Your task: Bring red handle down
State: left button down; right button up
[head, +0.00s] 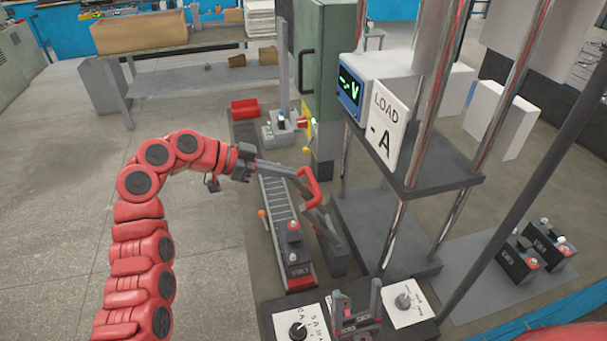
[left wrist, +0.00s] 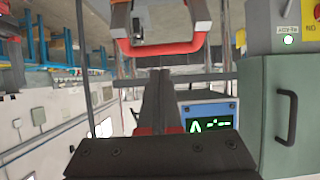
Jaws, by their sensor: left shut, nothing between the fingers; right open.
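The red handle (head: 315,188) is a U-shaped red bar on dark arms, right of my left gripper in the head view. In the left wrist view the red handle (left wrist: 162,48) crosses the upper middle, its dark arms running upward. My left gripper (head: 296,172) is shut and empty, its fingertips close to the handle. In the left wrist view the left gripper's fingers (left wrist: 160,75) end just under the red bar; I cannot tell if they touch it. My right gripper (head: 356,289) is open, low in the middle of the head view.
A dark-topped battery (head: 298,258) sits on the roller conveyor (head: 275,200) below the handle. A metal-poled stand with a LOAD sign (head: 388,122) and a display (head: 349,90) is to the right. A green cabinet (head: 328,60) stands behind. Knob panels (head: 300,325) flank my right gripper.

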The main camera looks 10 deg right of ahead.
pick_arm(q)
jog(key=p+v, duration=0.1)
jog(key=v, duration=1)
jog(key=shift+p, duration=0.3)
